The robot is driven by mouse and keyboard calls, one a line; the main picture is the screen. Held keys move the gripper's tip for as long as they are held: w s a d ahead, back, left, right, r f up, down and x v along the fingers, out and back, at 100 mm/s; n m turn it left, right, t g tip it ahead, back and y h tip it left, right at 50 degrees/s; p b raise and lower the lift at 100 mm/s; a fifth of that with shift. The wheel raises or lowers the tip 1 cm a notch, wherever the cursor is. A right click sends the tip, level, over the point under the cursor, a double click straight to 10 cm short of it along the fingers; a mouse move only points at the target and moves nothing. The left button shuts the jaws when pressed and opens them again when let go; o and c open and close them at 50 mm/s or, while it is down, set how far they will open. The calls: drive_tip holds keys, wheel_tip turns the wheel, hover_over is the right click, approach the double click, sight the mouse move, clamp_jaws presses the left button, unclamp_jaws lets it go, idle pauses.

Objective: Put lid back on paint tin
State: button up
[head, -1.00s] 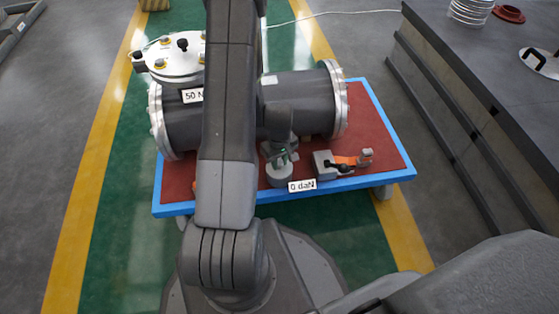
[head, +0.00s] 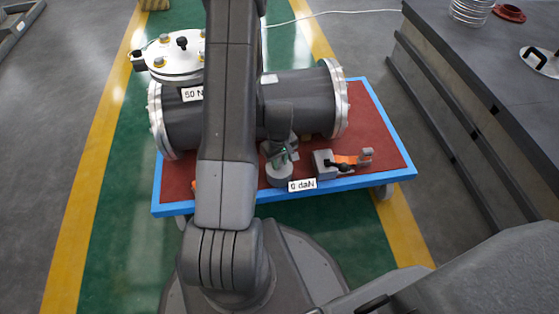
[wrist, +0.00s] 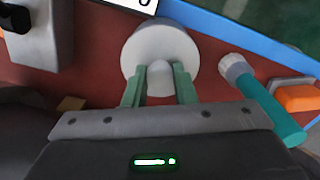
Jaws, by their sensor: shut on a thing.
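A pale grey, round, lid-like top with a small knob (wrist: 158,72) is below my gripper in the wrist view. My gripper (wrist: 160,75) has its two green fingers on either side of the knob and is shut on it. In the head view the same pale round body (head: 279,174) stands near the front edge of the red board, with my gripper (head: 281,154) directly above. Its side looks like a short tin. I cannot tell whether the lid is seated on a tin or held just above it. My arm hides the area to its left.
A large grey flanged shell (head: 300,103) lies just behind. A grey block with an orange clamp (head: 347,160) is close right. A "0 daN" label (head: 302,185) is in front. A teal-handled tool (wrist: 265,105) lies beside the lid. The blue-edged cart (head: 350,182) is crowded.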

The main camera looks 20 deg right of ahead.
drive_tip(key=o, duration=1.1)
drive_tip(key=shift+c, duration=0.2)
drive_tip(key=shift+o, duration=0.4)
drive_tip(key=o, duration=0.4)
drive_tip(key=shift+r+p, duration=2.45)
drive_tip(key=shift+r, duration=1.1)
